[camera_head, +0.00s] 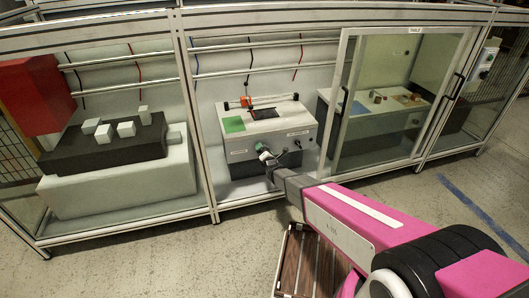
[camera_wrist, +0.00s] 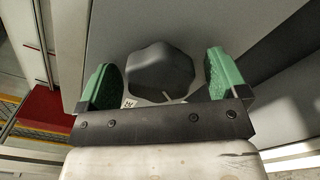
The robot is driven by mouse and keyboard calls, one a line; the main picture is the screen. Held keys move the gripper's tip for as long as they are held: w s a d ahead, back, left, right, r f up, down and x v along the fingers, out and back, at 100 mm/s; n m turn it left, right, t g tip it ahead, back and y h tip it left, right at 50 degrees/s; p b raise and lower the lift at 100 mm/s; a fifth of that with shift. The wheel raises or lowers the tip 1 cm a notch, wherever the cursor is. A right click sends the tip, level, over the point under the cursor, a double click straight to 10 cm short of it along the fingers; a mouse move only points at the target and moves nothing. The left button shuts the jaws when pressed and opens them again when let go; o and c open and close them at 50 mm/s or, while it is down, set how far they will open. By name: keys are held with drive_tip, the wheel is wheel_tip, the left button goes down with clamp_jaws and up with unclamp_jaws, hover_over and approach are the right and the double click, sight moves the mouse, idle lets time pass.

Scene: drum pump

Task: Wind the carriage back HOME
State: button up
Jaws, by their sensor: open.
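A white cabinet (camera_head: 240,146) stands in the middle bay, with a dark rail frame on its top. A small orange carriage (camera_head: 246,101) sits near the left end of the rail. My gripper (camera_head: 264,153) is at the cabinet's front face. In the wrist view, my gripper (camera_wrist: 165,78) is open, with green pads on either side of a dark grey lobed knob (camera_wrist: 160,70). Gaps show between the pads and the knob, so it is not gripped. A white pointer mark shows at the knob's lower edge. In the head view my gripper hides much of the area around the knob.
A green pad (camera_head: 233,125) lies on the cabinet top. A framed glass door (camera_head: 385,95) stands to the right, close to my arm. An aluminium post (camera_head: 196,120) bounds the bay's left side. A slatted wooden pallet (camera_head: 308,262) lies on the floor below my arm.

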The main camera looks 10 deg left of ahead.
drive_tip(key=v, duration=1)
drive_tip(key=shift+s+d, duration=0.2)
drive_tip(key=shift+s, duration=0.15)
drive_tip(key=shift+d, duration=0.1)
drive_tip(key=d+r+m+g+h, duration=0.2)
drive_tip(key=d+m+g+h, duration=0.1)
drive_tip(key=d+m, duration=0.65)
drive_tip(key=d+r+m+g+h, duration=0.2)
drive_tip(key=d+m+g+h, duration=0.3)
drive_tip(key=d, duration=0.7)
drive_tip(key=s+d+r+m+g, duration=0.3)
drive_tip(key=s+d+r+m, duration=0.1)
drive_tip(key=s+d+m, duration=0.4)
drive_tip(key=s+d+r+m+g+h, duration=0.1)
drive_tip(key=s+d+r+m+g, duration=0.3)
drive_tip(key=s+d+m, duration=0.3)
drive_tip(key=d+m, duration=0.2)
drive_tip(key=shift+s+d+r+g, duration=0.2)
drive_tip(key=shift+s+d+g, duration=0.1)
drive_tip(key=shift+s, duration=0.1)
